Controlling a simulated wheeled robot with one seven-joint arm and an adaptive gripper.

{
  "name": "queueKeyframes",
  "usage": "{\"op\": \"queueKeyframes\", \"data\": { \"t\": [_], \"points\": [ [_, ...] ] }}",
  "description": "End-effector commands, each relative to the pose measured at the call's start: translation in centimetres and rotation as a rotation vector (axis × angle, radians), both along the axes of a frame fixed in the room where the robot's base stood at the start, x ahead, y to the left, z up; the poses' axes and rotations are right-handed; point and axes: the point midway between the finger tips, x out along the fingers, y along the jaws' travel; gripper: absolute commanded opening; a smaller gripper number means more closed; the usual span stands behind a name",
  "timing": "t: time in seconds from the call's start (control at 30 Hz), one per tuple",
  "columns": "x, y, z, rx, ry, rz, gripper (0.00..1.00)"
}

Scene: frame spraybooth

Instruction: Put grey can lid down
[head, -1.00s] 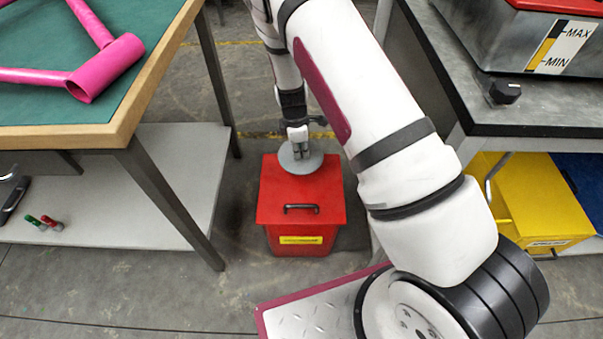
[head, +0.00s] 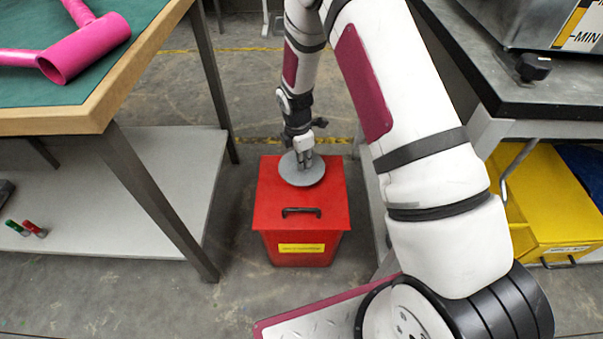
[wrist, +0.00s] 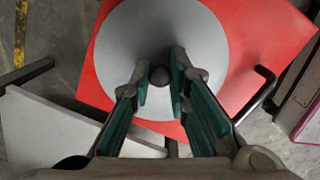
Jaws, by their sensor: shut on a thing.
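The grey can lid (head: 301,176) is a round flat disc with a dark knob in its middle. My gripper (head: 303,160) is shut on that knob and points down over the red bin. In the wrist view the lid (wrist: 195,30) lies under my fingers (wrist: 160,80), with the knob between the fingertips. The lid is over the back part of the red bin's flat top (head: 270,205). I cannot tell whether it touches the red top or hangs just above it.
The red bin has a black handle (head: 301,211) at its front. A green-topped table (head: 155,40) with a pink frame (head: 85,48) stands left, above a grey shelf (head: 140,190). A dark bench (head: 500,95) and a yellow cabinet (head: 545,205) stand right.

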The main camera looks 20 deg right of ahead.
Motion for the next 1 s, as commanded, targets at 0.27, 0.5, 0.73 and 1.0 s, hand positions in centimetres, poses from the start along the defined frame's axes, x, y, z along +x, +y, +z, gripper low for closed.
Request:
{"op": "queueKeyframes", "data": {
  "t": [0.27, 0.5, 0.73, 1.0],
  "points": [
    [0.0, 0.1, -3.2, 0.0, 0.0, 0.0, 0.0],
    [0.0, 0.0, -5.0, 0.0, -0.002, 0.0, 0.0],
    [0.0, 0.0, -5.1, 0.0, -0.002, 0.0, 0.0],
    [0.0, 0.0, -5.1, 0.0, -0.001, 0.0, 0.36]
  ]
}}
